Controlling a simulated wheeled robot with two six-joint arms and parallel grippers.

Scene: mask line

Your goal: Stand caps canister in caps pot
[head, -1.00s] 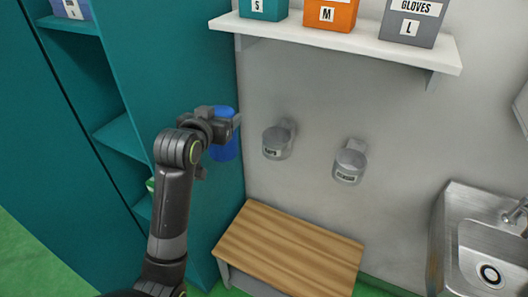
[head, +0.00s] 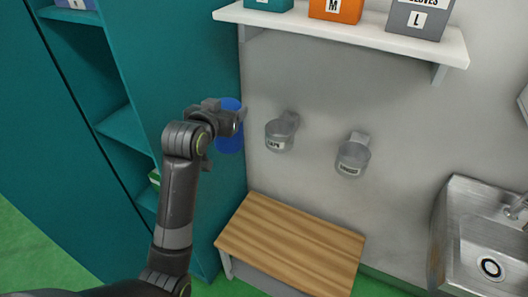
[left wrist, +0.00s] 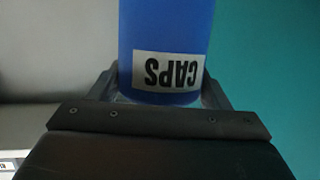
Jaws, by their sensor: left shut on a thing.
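The caps canister (head: 229,138) is a blue cylinder held off the ground to the left of the wall pots. In the left wrist view its CAPS label (left wrist: 168,72) reads upside down. My left gripper (head: 238,118) is shut on the canister, one finger on each side (left wrist: 160,95). The caps pot (head: 279,134) is a small clear cup on the wall, labelled CAPS, just right of the canister and apart from it. Its inside looks empty. My right gripper is not in view.
A second clear pot (head: 353,157) with another label hangs further right. A shelf (head: 345,38) with glove boxes sits above. A wooden bench (head: 290,245) stands below, a steel sink (head: 485,240) at right and a teal cabinet (head: 190,60) at left.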

